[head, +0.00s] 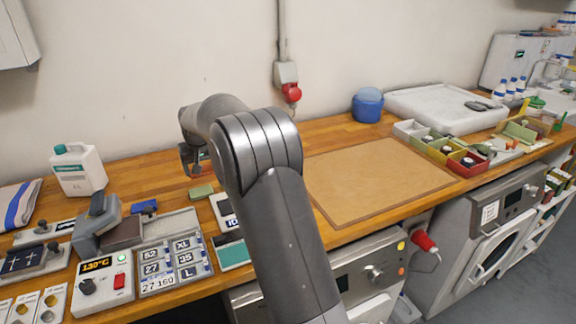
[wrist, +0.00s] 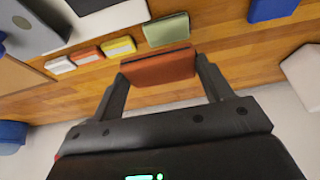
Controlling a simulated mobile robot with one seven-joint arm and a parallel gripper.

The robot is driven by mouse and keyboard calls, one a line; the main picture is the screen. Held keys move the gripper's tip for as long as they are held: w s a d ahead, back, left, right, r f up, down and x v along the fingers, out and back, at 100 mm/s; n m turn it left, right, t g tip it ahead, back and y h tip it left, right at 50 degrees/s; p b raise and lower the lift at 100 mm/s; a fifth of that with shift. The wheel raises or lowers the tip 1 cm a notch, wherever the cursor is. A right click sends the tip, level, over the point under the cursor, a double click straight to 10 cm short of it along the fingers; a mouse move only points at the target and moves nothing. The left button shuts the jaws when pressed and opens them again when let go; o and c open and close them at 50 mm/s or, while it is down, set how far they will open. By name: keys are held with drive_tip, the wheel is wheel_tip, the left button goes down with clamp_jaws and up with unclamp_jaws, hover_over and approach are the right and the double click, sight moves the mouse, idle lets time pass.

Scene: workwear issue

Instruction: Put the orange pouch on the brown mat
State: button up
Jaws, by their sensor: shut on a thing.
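The orange pouch (wrist: 158,67) is held between the two fingers of my gripper (wrist: 160,72) in the wrist view. It looks rust-orange and sits clear in front of the gripper body. In the head view my gripper (head: 191,160) is at the back left of the wooden counter, partly hidden by my arm, and only a little of the pouch shows there. The brown mat (head: 375,182) lies flat on the counter to the right of my arm. Its visible surface is empty, and my arm covers part of its left side.
A green pouch (wrist: 166,30) lies on the counter near the held pouch; it also shows in the head view (head: 201,191). A blue tub (head: 368,105) stands behind the mat. Coloured bins (head: 432,146) line its right. A white jug (head: 78,169) stands at left.

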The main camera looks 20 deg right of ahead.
drive_tip(key=s+d+m, duration=0.1)
drive_tip(key=s+d, duration=0.1)
drive_tip(key=d, duration=1.3)
drive_tip(key=s+d+m, duration=0.1)
drive_tip(key=s+d, duration=0.1)
drive_tip(key=d, duration=1.3)
drive_tip(key=s+d+m+h, duration=0.1)
drive_tip(key=s+d, duration=0.8)
drive_tip(key=d, duration=0.5)
drive_tip(key=s+d+m+h, duration=0.1)
drive_tip(key=s+d, duration=0.8)
drive_tip(key=d, duration=0.5)
hover_over(361, 178)
drive_tip(key=s, duration=0.1)
drive_tip(key=f, duration=0.6)
drive_tip(key=shift+a+f, duration=0.2)
drive_tip(key=shift+a, duration=0.1)
drive_tip(key=shift+m, duration=0.3)
drive_tip(key=shift+f, duration=2.05)
drive_tip(key=o, duration=0.9)
drive_tip(key=shift+f, duration=0.1)
drive_tip(key=shift+o, duration=0.3)
